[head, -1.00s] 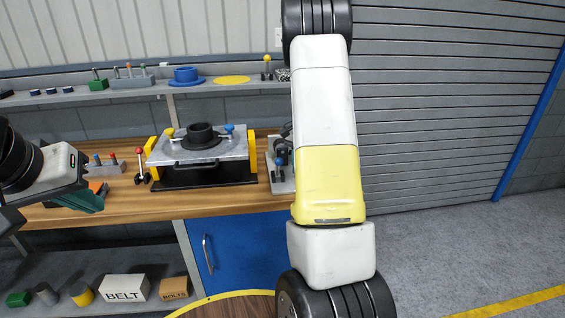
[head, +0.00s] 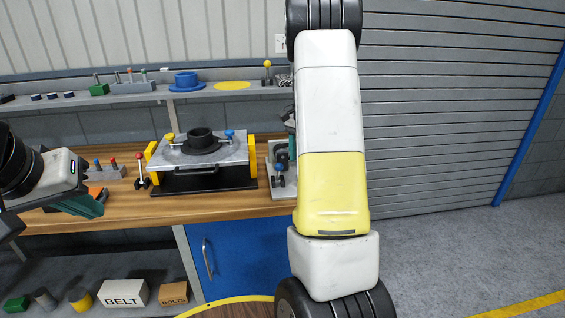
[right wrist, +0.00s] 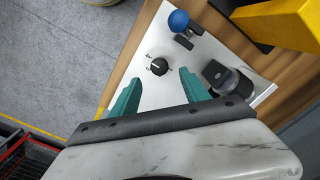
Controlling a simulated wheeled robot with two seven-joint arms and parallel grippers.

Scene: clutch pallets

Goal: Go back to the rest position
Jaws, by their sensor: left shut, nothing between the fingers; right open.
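My left gripper (head: 90,204) is at the left of the head view, over the front of the wooden bench, with teal fingers shut and nothing held. My right arm crosses the middle of the head view and hides most of my right gripper. In the right wrist view my right gripper (right wrist: 160,90) is open and empty, its two teal fingers apart. It points at a light plate (right wrist: 150,85) bearing a black knob (right wrist: 159,67), a blue-balled lever (right wrist: 179,21) and a dark clamp-like part (right wrist: 225,78).
The wooden bench (head: 130,213) carries a metal pallet (head: 232,151) with a black ring (head: 200,139) between yellow supports. A red-tipped lever (head: 140,172) stands left of it. A lower shelf holds boxes (head: 124,293). Open floor (head: 450,255) lies at the right.

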